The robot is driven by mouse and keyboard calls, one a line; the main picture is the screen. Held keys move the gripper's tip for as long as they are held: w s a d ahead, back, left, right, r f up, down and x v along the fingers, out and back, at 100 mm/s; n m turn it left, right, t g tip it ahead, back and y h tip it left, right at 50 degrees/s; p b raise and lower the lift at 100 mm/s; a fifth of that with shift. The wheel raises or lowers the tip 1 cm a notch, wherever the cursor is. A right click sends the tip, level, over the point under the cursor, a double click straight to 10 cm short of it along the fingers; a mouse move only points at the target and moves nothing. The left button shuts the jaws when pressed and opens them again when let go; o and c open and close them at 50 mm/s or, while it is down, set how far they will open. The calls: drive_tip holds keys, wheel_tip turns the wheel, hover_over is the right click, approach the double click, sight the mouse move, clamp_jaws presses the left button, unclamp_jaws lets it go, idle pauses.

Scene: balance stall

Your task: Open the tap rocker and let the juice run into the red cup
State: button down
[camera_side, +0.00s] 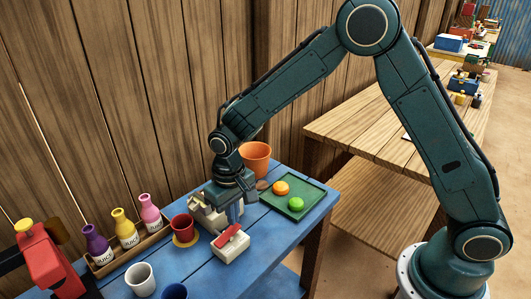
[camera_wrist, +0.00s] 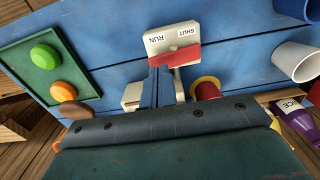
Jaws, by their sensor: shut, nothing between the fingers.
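The red tap rocker (camera_side: 231,235) sits on a white box (camera_side: 232,252) on the blue table. In the wrist view the rocker (camera_wrist: 177,57) lies beside the printed words RUN and SHUT. My gripper (camera_side: 236,220) is shut and empty, pointing down, with its tips (camera_wrist: 158,70) close to the RUN end of the rocker. I cannot tell whether they touch, or which way the rocker is tipped. The red cup (camera_side: 182,228) stands upright on a yellow coaster (camera_side: 186,241), left of my gripper. Its inside and any juice are not clear. A pale tap body (camera_side: 207,215) is partly hidden behind my gripper.
A wooden rack (camera_side: 130,250) with purple, yellow and pink juice bottles stands at left. A white cup (camera_side: 140,279) and a blue cup (camera_side: 174,291) stand in front. An orange pot (camera_side: 255,158) and a green tray (camera_side: 297,209) with fruit are behind right. A red device (camera_side: 45,262) is far left.

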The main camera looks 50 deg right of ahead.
drive_tip(key=shift+f, duration=1.2)
idle(1.0)
drive_tip(key=shift+r, duration=3.55)
drive_tip(key=shift+r, duration=0.1)
